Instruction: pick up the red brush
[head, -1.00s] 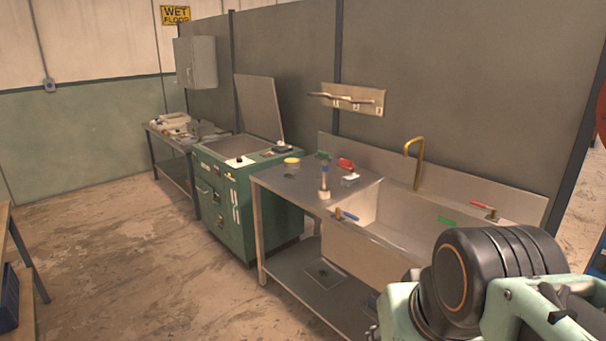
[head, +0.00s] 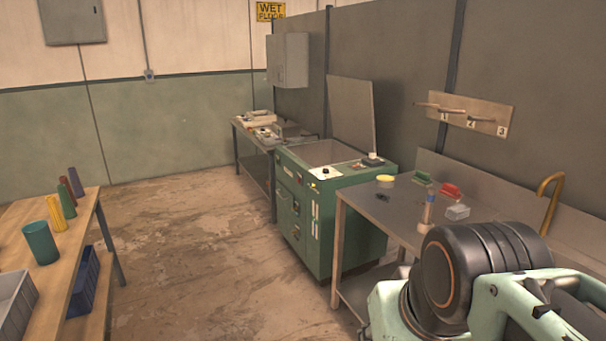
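The red brush (head: 450,191) lies on the metal sink bench (head: 398,211), toward its back edge. A green brush (head: 422,178) lies to its left and a white brush or block (head: 457,212) lies in front of it. My arm fills the lower right of the head view and covers the front right part of the bench. My gripper's fingers do not show, and nothing of them is seen near the red brush.
A bottle (head: 428,208) stands in front of the brushes, with a yellow round tin (head: 385,181) to the left. A brass tap (head: 549,200) rises at the right. A green machine (head: 335,215) adjoins the bench. A wooden table (head: 75,222) stands left; the floor (head: 215,235) between is clear.

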